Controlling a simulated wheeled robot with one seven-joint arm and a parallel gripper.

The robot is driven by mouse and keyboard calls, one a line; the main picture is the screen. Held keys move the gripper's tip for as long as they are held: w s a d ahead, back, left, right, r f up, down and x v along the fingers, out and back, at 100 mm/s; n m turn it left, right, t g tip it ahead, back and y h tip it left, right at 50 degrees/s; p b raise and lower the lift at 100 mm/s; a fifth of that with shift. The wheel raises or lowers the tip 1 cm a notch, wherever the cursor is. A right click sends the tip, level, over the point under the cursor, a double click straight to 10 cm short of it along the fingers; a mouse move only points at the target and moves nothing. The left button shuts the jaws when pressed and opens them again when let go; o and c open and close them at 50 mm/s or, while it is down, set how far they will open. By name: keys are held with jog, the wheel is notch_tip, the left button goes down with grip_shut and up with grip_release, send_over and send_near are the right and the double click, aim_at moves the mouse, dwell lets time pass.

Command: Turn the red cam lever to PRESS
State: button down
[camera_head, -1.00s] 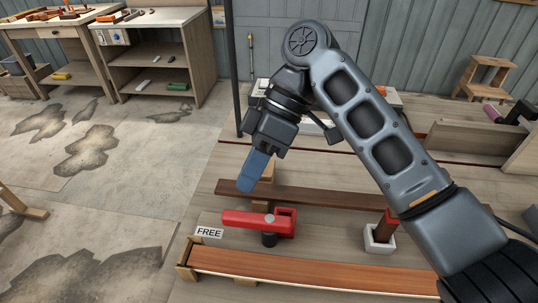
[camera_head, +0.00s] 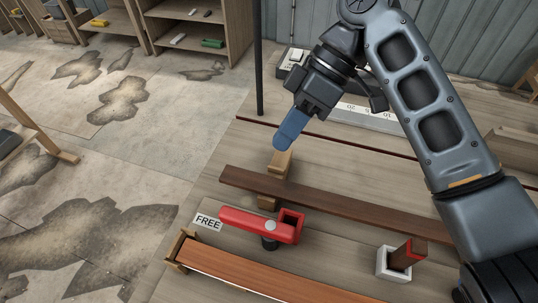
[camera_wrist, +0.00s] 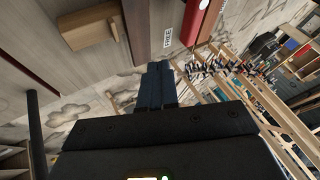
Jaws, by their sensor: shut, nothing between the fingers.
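The red cam lever (camera_head: 258,225) lies on the workbench with its long arm pointing left. The left end of the arm is beside the white FREE label (camera_head: 207,222). A hollow square red end is at its right, and a grey pivot is near that end. No PRESS label can be read. My gripper (camera_head: 284,144), with blue fingers, is shut and empty. It is above and behind the lever, apart from it. In the wrist view my fingers (camera_wrist: 161,88) show shut, with part of the red lever (camera_wrist: 194,20) at the top beside the FREE label (camera_wrist: 168,37).
A reddish-brown curved strip (camera_head: 260,275) lies in front of the lever, against a wooden end block (camera_head: 179,250). A white square holder (camera_head: 394,264) with a red-topped block stands right.

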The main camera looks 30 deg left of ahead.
aim_at(257, 224)
jog(key=x, duration=0.8)
jog(key=shift+s+f, duration=0.1)
jog(key=s, duration=0.1)
jog(key=s+p, duration=0.1)
jog(key=s, duration=0.1)
jog(key=shift+d+f, duration=0.25)
jog(key=shift+s+d+f, duration=0.1)
jog(key=shift+s, duration=0.55)
